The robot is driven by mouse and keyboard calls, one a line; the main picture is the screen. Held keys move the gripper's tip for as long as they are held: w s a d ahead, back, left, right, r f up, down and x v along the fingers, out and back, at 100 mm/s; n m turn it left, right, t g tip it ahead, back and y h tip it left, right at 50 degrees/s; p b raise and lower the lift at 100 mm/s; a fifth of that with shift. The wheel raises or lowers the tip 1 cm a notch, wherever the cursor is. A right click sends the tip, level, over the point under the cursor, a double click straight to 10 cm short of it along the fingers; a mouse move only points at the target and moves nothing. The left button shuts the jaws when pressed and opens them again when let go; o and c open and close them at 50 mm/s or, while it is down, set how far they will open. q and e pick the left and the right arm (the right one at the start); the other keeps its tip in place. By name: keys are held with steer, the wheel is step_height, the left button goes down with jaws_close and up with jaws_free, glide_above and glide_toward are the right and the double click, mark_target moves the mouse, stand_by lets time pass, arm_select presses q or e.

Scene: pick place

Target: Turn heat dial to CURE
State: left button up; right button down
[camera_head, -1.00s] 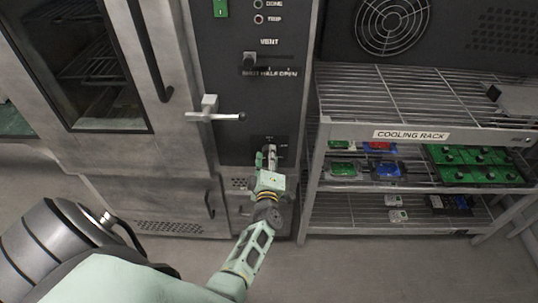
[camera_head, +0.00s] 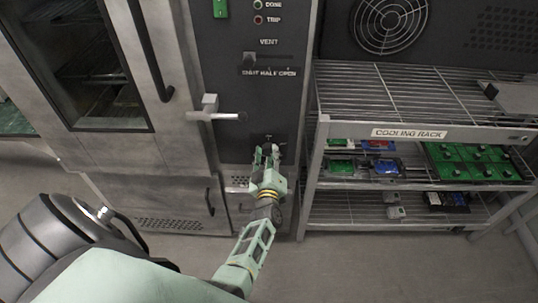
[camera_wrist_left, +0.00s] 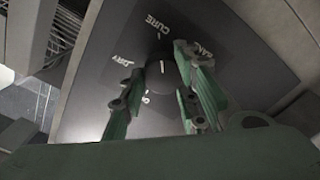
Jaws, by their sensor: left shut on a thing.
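The heat dial (camera_wrist_left: 165,75) is a dark round knob with a white pointer line, on a dark panel in the left wrist view. DRY, CURE and a partly hidden label ring it, with a 0-like mark below. The pointer line stands about upright in the picture, towards the CURE label (camera_wrist_left: 159,25). My left gripper (camera_head: 267,152) is at the dial panel low on the oven front in the head view. Its fingers are on either side of the knob, shut on it, and hide part of it. My right gripper is not in view.
The vent slider (camera_head: 249,61) and a door handle (camera_head: 212,112) protrude above my left gripper. The cooling rack (camera_head: 345,128) stands close on the right, holding green and blue boards. Bare floor (camera_head: 330,270) lies in front.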

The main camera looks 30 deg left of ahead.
arm_select(q)
steer(key=shift+w+r, duration=0.3)
steer(key=shift+r, duration=0.2)
steer(key=o, duration=1)
steer(key=shift+d, duration=0.15)
steer(key=shift+f, duration=0.1)
steer(key=shift+s+f, duration=0.15)
steer(key=shift+f, duration=0.05)
